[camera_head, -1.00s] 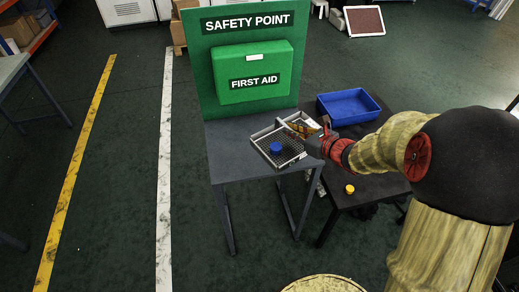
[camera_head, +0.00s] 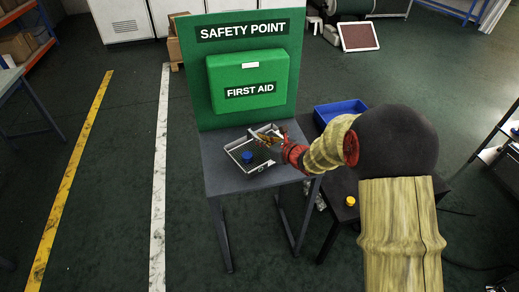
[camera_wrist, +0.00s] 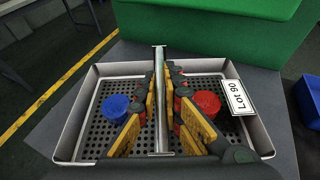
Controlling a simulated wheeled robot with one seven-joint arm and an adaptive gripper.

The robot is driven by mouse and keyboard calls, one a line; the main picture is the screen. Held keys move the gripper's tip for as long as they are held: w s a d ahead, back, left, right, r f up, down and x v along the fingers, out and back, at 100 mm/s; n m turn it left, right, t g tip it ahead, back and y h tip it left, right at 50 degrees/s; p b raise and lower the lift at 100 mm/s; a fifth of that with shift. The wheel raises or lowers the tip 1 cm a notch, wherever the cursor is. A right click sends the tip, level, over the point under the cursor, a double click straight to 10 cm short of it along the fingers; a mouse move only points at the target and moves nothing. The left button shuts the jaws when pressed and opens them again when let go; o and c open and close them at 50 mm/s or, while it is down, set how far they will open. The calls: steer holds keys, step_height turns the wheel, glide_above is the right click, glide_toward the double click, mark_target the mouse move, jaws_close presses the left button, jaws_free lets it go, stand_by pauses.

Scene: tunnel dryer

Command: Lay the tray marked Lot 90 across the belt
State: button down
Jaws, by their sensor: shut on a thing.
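My gripper (camera_wrist: 163,88) is shut on the bar, with yellow fingers on both sides. In the head view the tray (camera_head: 236,161) is at the grey table, with my gripper (camera_head: 264,138) at its far right part. I cannot tell whether it touches the tabletop.
The grey table (camera_head: 215,180) backs onto a green Safety Point panel with a First Aid box (camera_head: 248,80), close behind the tray. Floor at left is open, with yellow and white lines.

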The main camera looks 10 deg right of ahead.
mark_target(259, 151)
steer(key=shift+w+a+f, duration=0.15)
steer(key=shift+w+f, duration=0.05)
steer(key=shift+w+f+b, duration=0.15)
steer(key=shift+f+b, duration=0.7)
steer(key=shift+f, duration=0.75)
steer(key=shift+f, duration=0.25)
steer(key=c, duration=2)
jaws_free()
steer(key=shift+o, duration=0.2)
steer(key=shift+r, duration=0.1)
